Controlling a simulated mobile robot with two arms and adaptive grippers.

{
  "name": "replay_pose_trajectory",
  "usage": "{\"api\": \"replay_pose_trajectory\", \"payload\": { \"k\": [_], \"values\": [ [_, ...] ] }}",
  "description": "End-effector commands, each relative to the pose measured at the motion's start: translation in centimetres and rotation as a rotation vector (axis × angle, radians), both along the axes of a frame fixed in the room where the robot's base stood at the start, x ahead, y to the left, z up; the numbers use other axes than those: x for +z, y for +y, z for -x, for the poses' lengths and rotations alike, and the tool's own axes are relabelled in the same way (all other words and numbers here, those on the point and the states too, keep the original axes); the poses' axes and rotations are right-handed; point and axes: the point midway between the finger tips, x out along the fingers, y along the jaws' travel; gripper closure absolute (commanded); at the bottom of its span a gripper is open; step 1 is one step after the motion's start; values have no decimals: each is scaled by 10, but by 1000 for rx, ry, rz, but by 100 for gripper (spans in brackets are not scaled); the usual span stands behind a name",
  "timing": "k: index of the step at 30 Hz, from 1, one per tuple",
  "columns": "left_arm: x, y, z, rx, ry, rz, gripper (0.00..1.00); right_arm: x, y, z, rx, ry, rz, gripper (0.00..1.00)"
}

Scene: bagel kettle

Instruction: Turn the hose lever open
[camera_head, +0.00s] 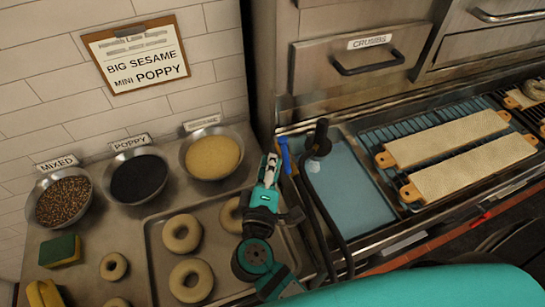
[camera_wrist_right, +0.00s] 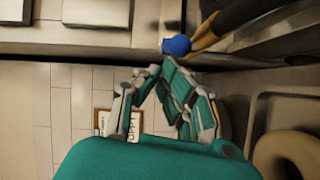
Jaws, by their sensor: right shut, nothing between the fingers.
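The blue hose lever (camera_head: 285,155) stands upright at the left edge of the blue basin, beside the black hose (camera_head: 313,190). In the right wrist view its blue end (camera_wrist_right: 177,45) shows just beyond my fingertips, to the right. My right gripper (camera_head: 270,160) is shut and empty. It is just left of the lever in the head view, and no contact can be made out. It also shows in the right wrist view (camera_wrist_right: 160,68), with its fingertips close together. My left gripper is not in view.
A tray (camera_head: 150,240) with bagels lies below my right gripper. Bowls of mixed seeds (camera_head: 64,197), poppy (camera_head: 140,177) and sesame (camera_head: 213,155) stand behind it. The basin (camera_head: 350,190) and two bagel boards (camera_head: 445,138) lie to the right.

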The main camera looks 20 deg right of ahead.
Motion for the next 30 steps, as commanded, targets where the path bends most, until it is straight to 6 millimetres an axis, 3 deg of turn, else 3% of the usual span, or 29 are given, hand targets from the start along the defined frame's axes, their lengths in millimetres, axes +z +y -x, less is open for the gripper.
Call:
{"api": "replay_pose_trajectory", "payload": {
  "k": [9, 19, 30],
  "values": [
    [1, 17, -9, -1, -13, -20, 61, 0, -1, 1, 5, 0, 1, 100],
    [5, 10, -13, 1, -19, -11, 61, 0, -16, 11, 195, -1, 2, 100],
    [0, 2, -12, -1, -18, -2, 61, 0, -22, 14, 203, -1, 0, 100]
  ]
}}
